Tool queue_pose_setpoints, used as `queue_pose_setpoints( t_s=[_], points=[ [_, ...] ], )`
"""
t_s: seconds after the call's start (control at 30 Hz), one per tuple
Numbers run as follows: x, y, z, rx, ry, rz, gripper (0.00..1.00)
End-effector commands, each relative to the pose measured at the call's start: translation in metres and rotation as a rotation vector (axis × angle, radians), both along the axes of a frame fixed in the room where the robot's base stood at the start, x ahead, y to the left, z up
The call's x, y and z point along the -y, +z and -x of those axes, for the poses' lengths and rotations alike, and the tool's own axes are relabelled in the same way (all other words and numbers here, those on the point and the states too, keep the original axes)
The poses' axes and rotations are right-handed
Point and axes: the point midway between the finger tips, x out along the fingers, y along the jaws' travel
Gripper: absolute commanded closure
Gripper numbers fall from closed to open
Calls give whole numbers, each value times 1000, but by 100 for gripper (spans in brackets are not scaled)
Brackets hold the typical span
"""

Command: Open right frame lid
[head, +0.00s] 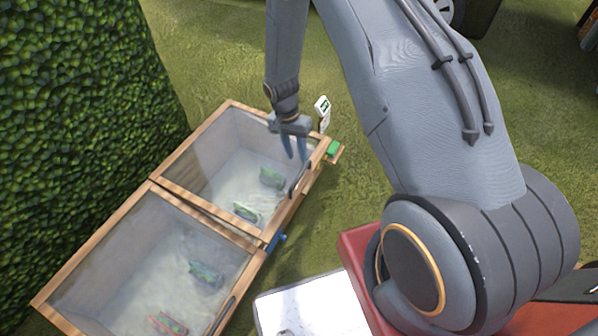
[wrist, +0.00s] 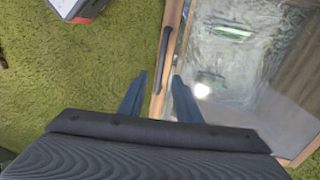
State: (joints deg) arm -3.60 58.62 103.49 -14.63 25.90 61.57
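The right frame (head: 195,140) is a wooden box with a clear lid (head: 215,165); the lid looks shut, with plants visible through it. A dark bar handle (head: 300,180) is on its front edge. My gripper (head: 295,158) is over that edge, its fingers pointing down near the handle. In the wrist view my gripper (wrist: 160,85) is open, one finger on each side of the line of the handle (wrist: 165,58). The handle's near end lies close to the fingertips; I cannot tell whether they touch it. The lid's clear pane (wrist: 225,70) is to the right.
The left frame (head: 105,235) adjoins the right one, its clear lid apparently shut. A hedge (head: 75,100) stands at the left. A small white sign (head: 322,106) and a green block (head: 333,148) are by the right frame. A blue piece (head: 275,242) is between the frames' fronts. Grass lies around.

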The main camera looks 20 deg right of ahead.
Motion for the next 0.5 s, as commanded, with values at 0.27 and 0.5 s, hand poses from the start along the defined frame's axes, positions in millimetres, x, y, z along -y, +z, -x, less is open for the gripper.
queue_pose_setpoints(
  t_s=[0.27,0.5],
  points=[
    [2,-30,2,-1,-13,3,69],
    [7,-66,6,-1,-12,3,69]
  ],
)
